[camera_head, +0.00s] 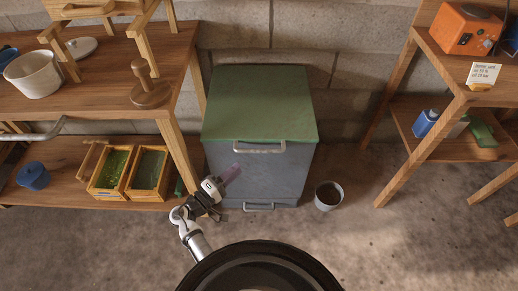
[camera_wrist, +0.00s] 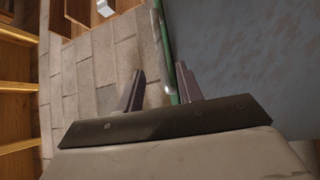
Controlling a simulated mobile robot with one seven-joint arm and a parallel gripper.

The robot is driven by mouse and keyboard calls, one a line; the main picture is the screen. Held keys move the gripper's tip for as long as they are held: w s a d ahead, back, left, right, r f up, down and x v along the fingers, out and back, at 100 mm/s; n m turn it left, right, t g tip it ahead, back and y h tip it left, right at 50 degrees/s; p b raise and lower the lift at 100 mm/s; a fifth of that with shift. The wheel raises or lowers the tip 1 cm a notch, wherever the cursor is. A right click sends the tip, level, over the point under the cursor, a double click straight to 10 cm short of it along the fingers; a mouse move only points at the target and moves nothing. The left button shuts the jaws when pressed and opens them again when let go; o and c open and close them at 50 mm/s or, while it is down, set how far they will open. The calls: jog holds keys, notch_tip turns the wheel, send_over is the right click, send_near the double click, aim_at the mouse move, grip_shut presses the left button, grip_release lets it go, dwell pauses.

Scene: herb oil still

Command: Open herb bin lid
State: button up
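The herb bin (camera_head: 260,180) is a grey-blue box standing against the wall. Its flat green lid (camera_head: 260,100) lies shut on top, with a metal handle (camera_head: 259,148) on the lid's front edge. My gripper (camera_head: 231,174) is in front of the bin's left front side, below and left of the lid handle. In the wrist view my gripper (camera_wrist: 161,82) is open, with its fingers apart. The lid's green edge (camera_wrist: 167,45) runs down between the fingers there, with the bin's grey face (camera_wrist: 255,55) at right. Contact cannot be told.
A second handle (camera_head: 259,207) sits low on the bin's front. A small grey pot (camera_head: 328,196) stands on the floor at its right. A wooden bench (camera_head: 110,75) with herb trays below is at left. A wooden shelf (camera_head: 410,150) is at right. Floor at the right front is clear.

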aim_at(258, 150)
jog(key=p+x, duration=0.1)
jog(key=x, duration=1)
jog(key=shift+a+p, duration=0.1)
jog(key=shift+p, duration=0.25)
grip_shut()
